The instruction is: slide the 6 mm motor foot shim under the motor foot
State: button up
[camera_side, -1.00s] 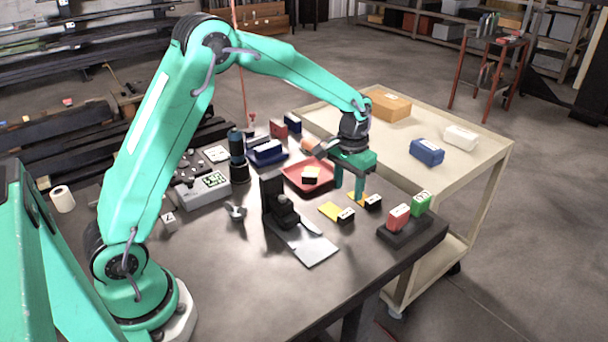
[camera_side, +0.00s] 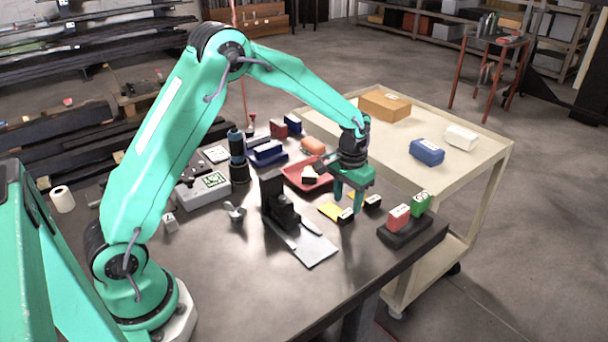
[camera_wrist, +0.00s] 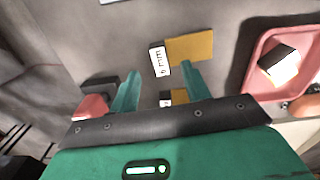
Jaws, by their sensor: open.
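The 6 mm shim is a yellow plate (camera_wrist: 192,48) with a black block at one end bearing a white "6 mm" label (camera_wrist: 157,60). It lies flat on the bench; in the side view it is the nearer yellow plate (camera_side: 330,211). My gripper (camera_side: 347,203) is open and empty, above and close to the shim's block. In the wrist view the fingers (camera_wrist: 160,72) stand apart, with the label between and just beyond them. A dark upright fixture (camera_side: 272,195), seemingly the motor foot, stands left of the shim on a pale plate (camera_side: 315,250). The gap under it cannot be made out.
A second similar shim (camera_side: 372,201) lies just behind. A red tray (camera_side: 300,183) holding a block is at the back left. The front of the bench is clear.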

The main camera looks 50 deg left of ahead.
aim_at(347, 213)
jog(key=shift+f, duration=2.05)
grip_shut()
